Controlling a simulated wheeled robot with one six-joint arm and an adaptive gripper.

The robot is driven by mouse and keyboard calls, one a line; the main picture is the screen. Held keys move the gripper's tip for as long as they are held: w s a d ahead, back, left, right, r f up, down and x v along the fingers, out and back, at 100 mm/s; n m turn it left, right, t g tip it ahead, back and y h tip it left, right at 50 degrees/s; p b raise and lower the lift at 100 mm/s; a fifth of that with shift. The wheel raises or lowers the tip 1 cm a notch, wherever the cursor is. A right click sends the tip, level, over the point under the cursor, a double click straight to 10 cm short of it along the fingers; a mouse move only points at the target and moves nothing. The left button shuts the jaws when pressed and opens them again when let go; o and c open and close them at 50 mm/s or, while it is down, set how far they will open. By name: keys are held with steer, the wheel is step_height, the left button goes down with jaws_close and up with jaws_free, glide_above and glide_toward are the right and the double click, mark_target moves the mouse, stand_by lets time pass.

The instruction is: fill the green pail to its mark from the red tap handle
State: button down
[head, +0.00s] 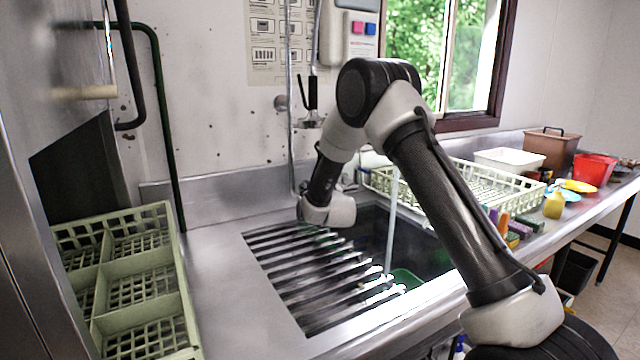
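The green pail (405,279) sits low in the sink basin. Only a small part of it shows, between the slatted rack and the sink's front rim. Its mark and water level are hidden. A thin pale stream of water (391,225) falls into the basin above the pail. My arm reaches over the sink, with its wrist bent down beside the tap area at the back wall. My gripper is mostly hidden behind the wrist, and its fingers cannot be made out. The red tap handle cannot be made out; the wrist and arm cover that area.
A slatted metal rack (300,273) covers the sink's left part. A pale green crate (130,245) stands at left, another dish rack (490,190) at right. Bottles and sponges line the right counter, with a red tub (594,169) farther back. A spray hose hangs on the wall.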

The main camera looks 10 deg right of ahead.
steer(key=shift+f, duration=0.1)
steer(key=c, duration=1.6)
jaws_free()
steer(key=shift+o, duration=0.6)
steer(key=shift+s, duration=0.45)
steer(key=s, duration=1.1)
steer(key=shift+d, duration=0.2)
